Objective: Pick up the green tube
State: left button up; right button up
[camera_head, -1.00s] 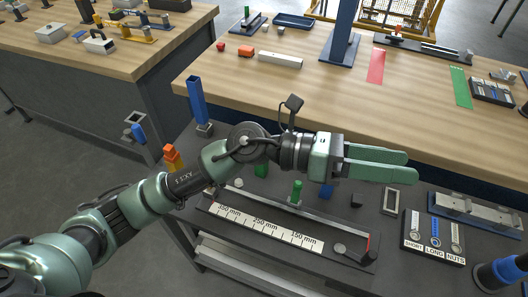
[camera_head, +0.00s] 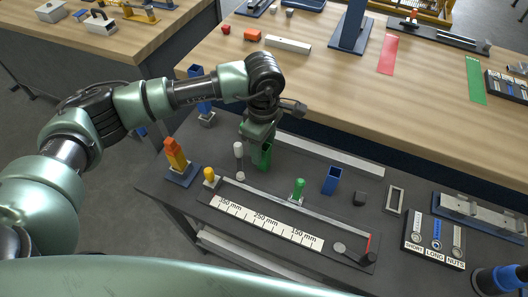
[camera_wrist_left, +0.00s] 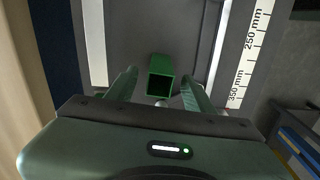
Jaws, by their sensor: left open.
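The green tube (camera_head: 265,157) is a square, hollow tube standing upright on the dark lower bench; my left gripper partly hides it in the head view. In the left wrist view the green tube (camera_wrist_left: 160,78) shows its open end between the two fingers. My left gripper (camera_head: 258,146) points down at it from above. In the left wrist view my left gripper (camera_wrist_left: 158,88) is open, with a finger on each side of the tube and visible gaps. I cannot tell how far down the fingers reach. My right gripper is not in view.
A white-and-grey post (camera_head: 239,160) stands close left of the tube. A blue tube (camera_head: 332,180) stands to the right, and an orange stack (camera_head: 176,155) to the left. The wooden bench (camera_head: 360,85) rises behind.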

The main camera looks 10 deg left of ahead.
pick_arm(q)
jog(key=shift+d+f, duration=0.1)
jog(key=shift+f, duration=1.4)
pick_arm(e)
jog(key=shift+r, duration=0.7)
pick_arm(q)
grip_shut()
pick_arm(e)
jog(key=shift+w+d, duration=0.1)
pick_arm(q)
jog(key=shift+r, duration=0.1)
